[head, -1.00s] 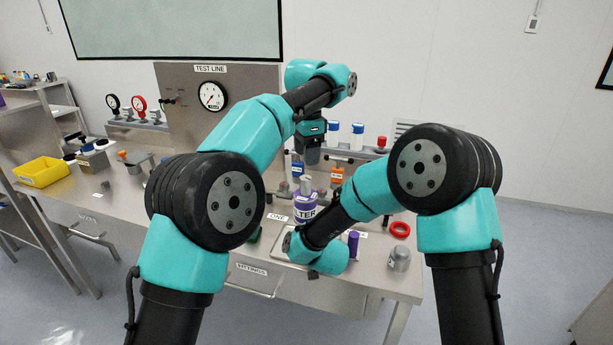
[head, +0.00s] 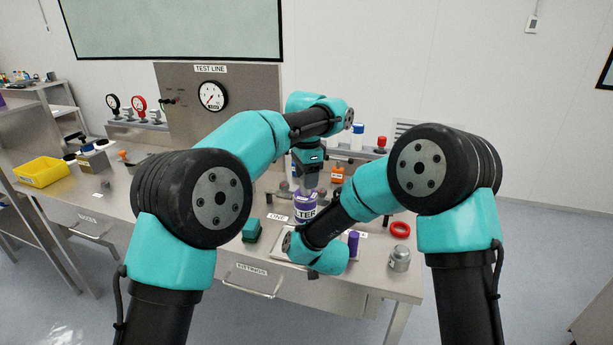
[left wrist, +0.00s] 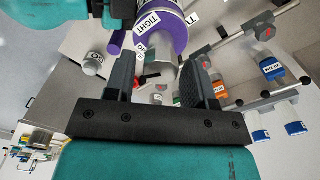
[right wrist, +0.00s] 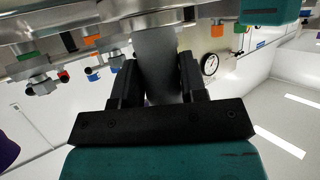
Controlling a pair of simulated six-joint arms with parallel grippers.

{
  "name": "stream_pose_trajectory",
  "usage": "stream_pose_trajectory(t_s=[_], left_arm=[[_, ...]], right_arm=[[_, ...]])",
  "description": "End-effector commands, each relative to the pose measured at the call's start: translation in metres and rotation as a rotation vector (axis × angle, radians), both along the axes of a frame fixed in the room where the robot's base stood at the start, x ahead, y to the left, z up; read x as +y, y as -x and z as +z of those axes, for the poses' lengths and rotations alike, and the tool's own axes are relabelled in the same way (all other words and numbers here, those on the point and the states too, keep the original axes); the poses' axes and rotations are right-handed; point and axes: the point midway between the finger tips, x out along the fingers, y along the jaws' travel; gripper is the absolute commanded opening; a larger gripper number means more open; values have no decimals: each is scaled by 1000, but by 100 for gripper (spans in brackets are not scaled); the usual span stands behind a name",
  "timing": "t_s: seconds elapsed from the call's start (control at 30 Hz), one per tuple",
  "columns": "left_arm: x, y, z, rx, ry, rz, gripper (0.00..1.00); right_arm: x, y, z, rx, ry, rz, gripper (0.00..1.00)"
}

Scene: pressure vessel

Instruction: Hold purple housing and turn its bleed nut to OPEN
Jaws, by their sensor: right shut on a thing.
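The purple housing (head: 305,208) stands upright at the middle of the bench, its lower part hidden behind my right arm. In the left wrist view the purple housing (left wrist: 168,32) carries white tags, one reading TIGHT. My left gripper (head: 307,186) points down just above the housing's top. My right gripper (right wrist: 160,80) is shut on a grey upright piece (right wrist: 155,55); I cannot tell if this belongs to the housing. In the head view my right arm hides that grip.
A green block (head: 252,230) lies left of the housing. A small purple cylinder (head: 353,243), a red ring (head: 400,229) and a metal fitting (head: 399,260) lie to the right. A gauge panel (head: 235,107) and a yellow bin (head: 42,172) stand farther back and left.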

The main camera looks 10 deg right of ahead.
Motion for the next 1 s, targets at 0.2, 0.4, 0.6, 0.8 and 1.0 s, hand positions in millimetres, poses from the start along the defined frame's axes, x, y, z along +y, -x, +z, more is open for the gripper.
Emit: stream_pose_trajectory(t_s=[0.2, 0.4, 0.6, 0.8, 1.0], left_arm=[[0, 0, 0, 0, 0, 0, 28], [0, 0, 0, 0, 0, 0, 11], [0, 0, 0, 0, 0, 37, 11], [0, -1, 0, 0, 0, 177, 11], [0, -1, 0, 0, 0, 337, 11]], right_arm=[[0, 0, 0, 0, 0, 0, 3], [0, 0, 0, 0, 0, 0, 3], [0, 0, 0, 0, 0, 0, 3], [0, 0, 0, 0, 0, 0, 3], [0, 0, 0, 0, 0, 0, 3]])
